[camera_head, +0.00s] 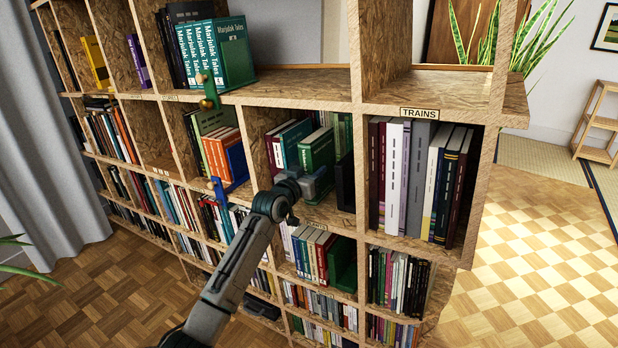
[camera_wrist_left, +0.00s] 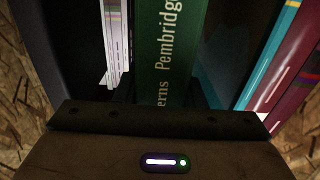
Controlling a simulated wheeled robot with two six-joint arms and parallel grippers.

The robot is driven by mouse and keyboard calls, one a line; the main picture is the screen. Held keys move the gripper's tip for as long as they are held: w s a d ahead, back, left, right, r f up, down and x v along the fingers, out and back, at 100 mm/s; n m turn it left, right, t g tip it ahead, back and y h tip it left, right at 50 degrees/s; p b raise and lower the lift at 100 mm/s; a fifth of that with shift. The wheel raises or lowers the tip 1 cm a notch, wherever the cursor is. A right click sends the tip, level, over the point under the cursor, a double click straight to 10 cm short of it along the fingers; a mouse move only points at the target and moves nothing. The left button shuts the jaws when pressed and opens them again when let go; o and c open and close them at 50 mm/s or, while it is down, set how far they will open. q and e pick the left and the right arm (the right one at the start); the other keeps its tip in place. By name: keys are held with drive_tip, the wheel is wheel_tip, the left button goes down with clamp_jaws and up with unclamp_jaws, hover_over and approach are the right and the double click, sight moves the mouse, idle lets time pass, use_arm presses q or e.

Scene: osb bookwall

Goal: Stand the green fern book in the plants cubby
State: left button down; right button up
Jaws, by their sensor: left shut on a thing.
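The green fern book (camera_head: 317,152) stands upright in a middle cubby, left of the TRAINS cubby. My left gripper (camera_head: 314,182) is at the cubby's front, shut on the lower part of the book's spine. In the left wrist view the green spine (camera_wrist_left: 162,45) reads "erns Pembridge" and sits between the dark fingers (camera_wrist_left: 162,96). Maroon and teal books (camera_head: 290,142) stand to its left in the head view. I cannot read this cubby's label. My right gripper is not in view.
A dark bookend (camera_head: 345,182) stands right of the book, near the divider. The TRAINS cubby (camera_head: 419,113) is full of books. A pale book (camera_wrist_left: 115,45) shows beside the green one in the wrist view.

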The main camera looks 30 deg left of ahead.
use_arm(q)
drive_tip(key=shift+w+r, duration=0.15)
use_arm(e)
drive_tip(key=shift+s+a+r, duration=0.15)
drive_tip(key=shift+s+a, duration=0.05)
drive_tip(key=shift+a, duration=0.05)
use_arm(q)
drive_tip(key=shift+d, duration=0.1)
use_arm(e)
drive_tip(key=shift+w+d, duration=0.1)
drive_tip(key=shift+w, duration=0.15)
use_arm(q)
drive_tip(key=c, duration=0.8)
unclamp_jaws()
drive_tip(key=shift+c, duration=0.2)
drive_tip(key=shift+f, duration=0.3)
drive_tip(key=s, duration=1)
drive_tip(key=shift+s+a+p, duration=0.3)
drive_tip(key=shift+s+a, duration=0.1)
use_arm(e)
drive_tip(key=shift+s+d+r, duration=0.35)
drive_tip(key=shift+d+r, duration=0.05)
